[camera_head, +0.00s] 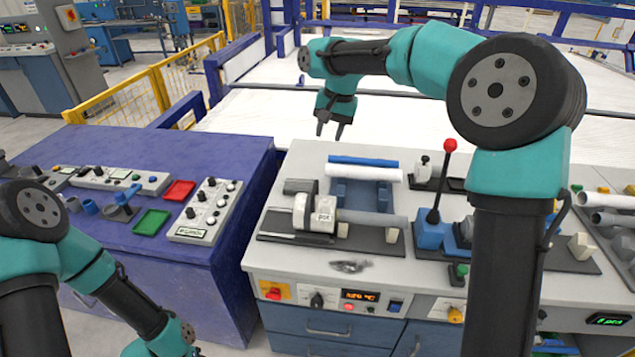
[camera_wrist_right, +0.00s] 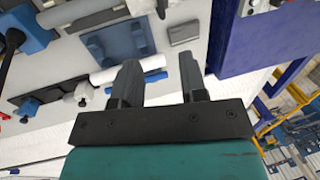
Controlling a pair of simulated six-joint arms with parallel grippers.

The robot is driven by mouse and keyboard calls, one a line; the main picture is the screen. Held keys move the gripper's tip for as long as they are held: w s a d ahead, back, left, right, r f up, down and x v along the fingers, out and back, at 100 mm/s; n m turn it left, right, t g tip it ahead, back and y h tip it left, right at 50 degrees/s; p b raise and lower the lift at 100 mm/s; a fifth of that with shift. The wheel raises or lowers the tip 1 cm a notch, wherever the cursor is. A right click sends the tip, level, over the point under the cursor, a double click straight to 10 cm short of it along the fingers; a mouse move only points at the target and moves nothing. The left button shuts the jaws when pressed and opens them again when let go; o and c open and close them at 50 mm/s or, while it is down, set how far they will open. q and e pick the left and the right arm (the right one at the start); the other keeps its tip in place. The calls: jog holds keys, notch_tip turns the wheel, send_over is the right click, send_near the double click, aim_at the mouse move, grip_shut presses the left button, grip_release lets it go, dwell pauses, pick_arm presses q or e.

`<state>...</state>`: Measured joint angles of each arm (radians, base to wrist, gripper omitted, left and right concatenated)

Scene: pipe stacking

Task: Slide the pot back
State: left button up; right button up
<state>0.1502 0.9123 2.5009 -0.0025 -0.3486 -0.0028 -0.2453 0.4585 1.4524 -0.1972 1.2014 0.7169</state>
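A squat white cylindrical unit with a small label (camera_head: 322,214), which looks like the pot, sits on a dark base (camera_head: 283,238) on the light worktop in the head view. A grey pipe (camera_head: 372,217) extends to its right. My right gripper (camera_head: 331,128) hangs beyond the worktop's back edge, apart from the unit, with its two fingers spread and nothing between them. The spread fingers also show in the right wrist view (camera_wrist_right: 160,82). My left arm is at the lower left, and its fingers are outside the frame.
A red-knobbed lever (camera_head: 450,146) stands up at right. A purple cabinet (camera_head: 165,150) with trays and a control box adjoins at left.

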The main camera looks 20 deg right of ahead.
aim_at(315, 185)
jog(key=shift+f, duration=0.1)
jog(key=a+f, duration=0.1)
jog(key=f, duration=0.4)
jog(key=w+a+f, duration=0.1)
jog(key=f, duration=0.5)
jog(key=a+f, duration=0.1)
jog(key=f, duration=0.5)
jog(key=shift+w, duration=0.2)
jog(key=shift+a, duration=0.1)
jog(key=shift+c, duration=0.3)
grip_shut()
